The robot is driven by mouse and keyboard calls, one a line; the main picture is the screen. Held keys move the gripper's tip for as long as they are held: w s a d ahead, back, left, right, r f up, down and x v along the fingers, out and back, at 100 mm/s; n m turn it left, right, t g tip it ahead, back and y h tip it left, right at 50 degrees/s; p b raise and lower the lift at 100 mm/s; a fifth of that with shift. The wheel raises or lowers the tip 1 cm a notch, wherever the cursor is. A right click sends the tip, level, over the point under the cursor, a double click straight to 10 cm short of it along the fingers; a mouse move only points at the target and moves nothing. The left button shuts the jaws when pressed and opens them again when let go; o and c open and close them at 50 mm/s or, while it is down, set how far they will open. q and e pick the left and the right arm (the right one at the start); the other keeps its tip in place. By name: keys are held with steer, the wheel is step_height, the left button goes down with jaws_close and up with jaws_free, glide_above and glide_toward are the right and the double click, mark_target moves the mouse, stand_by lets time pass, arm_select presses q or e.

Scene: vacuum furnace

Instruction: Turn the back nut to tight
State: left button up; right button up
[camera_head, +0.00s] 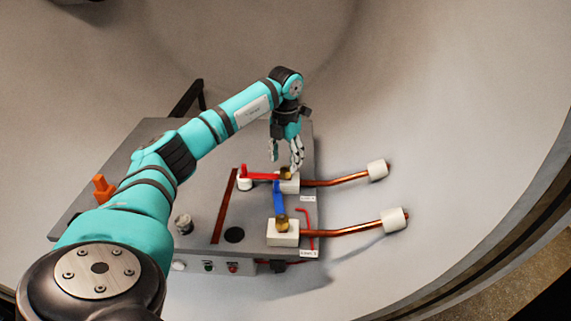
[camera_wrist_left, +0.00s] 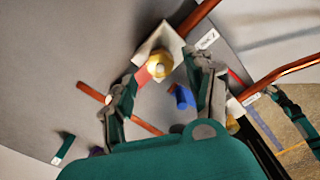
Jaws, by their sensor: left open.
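The back nut (camera_head: 286,173) is brass and sits on a white block (camera_head: 293,186) at the far right of the grey bench. A red handle (camera_head: 262,176) runs left from it. My left gripper (camera_head: 286,161) is open, pointing down just above the back nut. In the left wrist view the nut (camera_wrist_left: 158,65) shows ahead of the parted fingers (camera_wrist_left: 165,85), nearer the left finger. I cannot tell whether a finger touches it. The front brass nut (camera_head: 282,223), with a blue handle (camera_head: 278,197), stands on a nearer white block (camera_head: 283,239).
Two copper rods (camera_head: 336,181) with white ends (camera_head: 377,170) stick out right from the blocks. A white post (camera_head: 244,181) stands by the red handle's left end. A grey knob (camera_head: 184,223) and an orange part (camera_head: 103,188) are farther left.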

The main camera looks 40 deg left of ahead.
mark_target(286, 172)
arm_select(q)
steer(key=shift+f, duration=1.1)
steer(key=shift+w+f, duration=0.1)
steer(key=shift+f, duration=0.15)
jaws_close()
arm_select(e)
steer(key=shift+s+d+r, duration=0.1)
steer(key=shift+s, duration=0.75)
